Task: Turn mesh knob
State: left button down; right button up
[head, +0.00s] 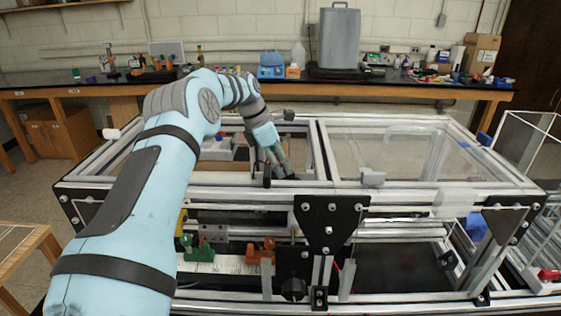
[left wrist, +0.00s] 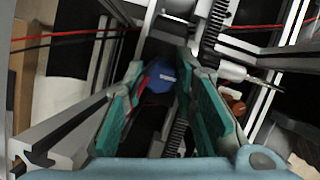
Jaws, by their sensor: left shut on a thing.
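My left gripper (head: 283,170) reaches down into the left bay of the extrusion frame (head: 420,193). In the left wrist view its two green-padded fingers (left wrist: 164,80) are closed around a blue rounded piece with a small white mark, which I take for the mesh knob (left wrist: 160,76). Part of the knob is hidden by the fingers, and its turned angle cannot be read. In the head view the knob is hidden behind my arm and gripper. My right gripper is in neither view.
A toothed rack (left wrist: 212,32) and a metal rod (left wrist: 250,77) lie close beside the fingers. Frame bars surround the gripper. A clear panel (head: 390,150) covers the right bay. Green (head: 197,250) and orange (head: 262,250) parts sit lower at the front.

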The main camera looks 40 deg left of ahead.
pick_arm(q)
jog(key=shift+m, duration=0.4)
jog(key=c, duration=1.3)
grip_release()
jog(key=v, duration=1.2)
jog(key=shift+a, duration=0.2)
